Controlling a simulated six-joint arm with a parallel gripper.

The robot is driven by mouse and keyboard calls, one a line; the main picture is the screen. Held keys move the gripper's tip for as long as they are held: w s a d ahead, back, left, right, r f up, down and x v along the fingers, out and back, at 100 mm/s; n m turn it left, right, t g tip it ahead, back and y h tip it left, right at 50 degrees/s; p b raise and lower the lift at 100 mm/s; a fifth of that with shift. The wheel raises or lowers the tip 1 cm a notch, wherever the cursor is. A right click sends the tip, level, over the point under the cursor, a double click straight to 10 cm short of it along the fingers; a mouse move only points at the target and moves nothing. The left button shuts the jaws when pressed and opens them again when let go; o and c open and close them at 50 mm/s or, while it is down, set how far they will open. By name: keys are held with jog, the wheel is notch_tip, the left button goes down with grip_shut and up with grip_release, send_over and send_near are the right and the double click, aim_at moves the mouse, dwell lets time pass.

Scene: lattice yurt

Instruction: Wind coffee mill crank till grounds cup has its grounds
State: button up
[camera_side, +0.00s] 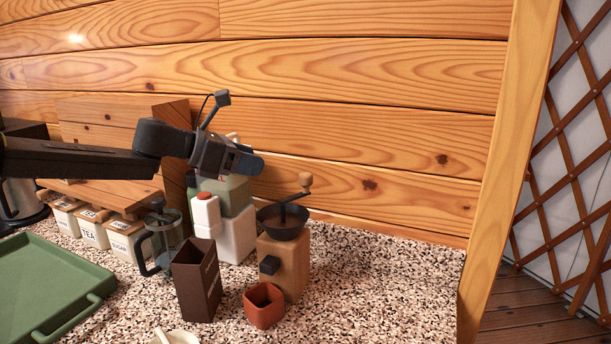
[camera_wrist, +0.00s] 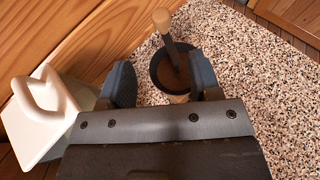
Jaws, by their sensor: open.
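The coffee mill (camera_side: 288,262) is a wooden block with a dark bowl-shaped hopper on top, standing on the speckled counter. Its crank (camera_side: 293,197) has a dark arm and an upright wooden knob, which also shows in the wrist view (camera_wrist: 162,21). The grounds cup (camera_side: 264,305) is a small reddish square cup at the mill's front foot; I cannot see what it holds. My gripper (camera_side: 250,165) is open and empty, above and left of the crank. In the wrist view its two fingers (camera_wrist: 162,82) point toward the hopper (camera_wrist: 176,69), with the knob beyond them.
A dark open-topped box (camera_side: 197,280) stands left of the mill. Behind it are a white bottle with a red cap (camera_side: 206,214), a larger jug (camera_side: 238,232) and a French press (camera_side: 160,240). A green tray (camera_side: 45,290) lies left. The counter right of the mill is clear.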

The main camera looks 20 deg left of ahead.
aim_at(303, 174)
jog(key=x, duration=1.3)
jog(key=shift+w+d+f, duration=0.15)
jog(key=shift+w+d, duration=0.05)
jog(key=shift+d, duration=0.1)
jog(key=shift+c, duration=0.3)
grip_shut()
